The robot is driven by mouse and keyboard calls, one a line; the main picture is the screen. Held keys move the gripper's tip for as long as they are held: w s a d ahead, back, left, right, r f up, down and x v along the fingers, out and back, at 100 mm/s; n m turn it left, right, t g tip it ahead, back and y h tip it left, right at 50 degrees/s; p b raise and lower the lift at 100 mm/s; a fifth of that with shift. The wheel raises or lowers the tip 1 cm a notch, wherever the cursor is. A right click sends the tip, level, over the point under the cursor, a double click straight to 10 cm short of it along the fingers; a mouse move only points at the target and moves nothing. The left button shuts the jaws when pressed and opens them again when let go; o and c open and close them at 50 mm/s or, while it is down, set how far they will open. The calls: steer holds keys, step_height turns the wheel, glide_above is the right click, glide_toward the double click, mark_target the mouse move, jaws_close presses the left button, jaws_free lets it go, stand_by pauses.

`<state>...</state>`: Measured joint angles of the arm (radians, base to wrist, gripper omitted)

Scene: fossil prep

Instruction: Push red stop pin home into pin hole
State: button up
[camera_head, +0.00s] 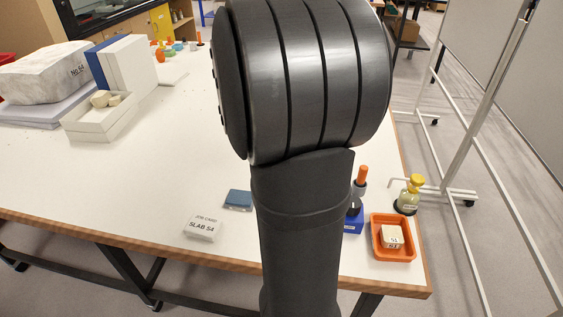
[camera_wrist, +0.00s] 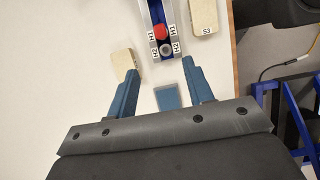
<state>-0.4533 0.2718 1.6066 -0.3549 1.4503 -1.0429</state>
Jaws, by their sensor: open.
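A round grey feature (camera_wrist: 166,48) lies between the H2 labels, just below the red pin in the picture. My gripper (camera_wrist: 160,68) has its two blue fingers wide apart, with nothing between the tips; the pin appears beyond them. In the head view my arm hides the pin, fixture and gripper.
Tan blocks lie left (camera_wrist: 125,63) and right, marked S3 (camera_wrist: 203,15). A blue pad (camera_wrist: 168,97) appears between the fingers. An orange tray (camera_head: 411,251), a yellow-topped bottle (camera_head: 411,193) and a SLAB S4 card (camera_head: 203,228) are near the front edge.

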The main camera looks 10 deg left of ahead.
steer(key=x, duration=1.7)
steer(key=shift+f, duration=0.15)
steer(key=shift+c, duration=0.2)
jaws_close()
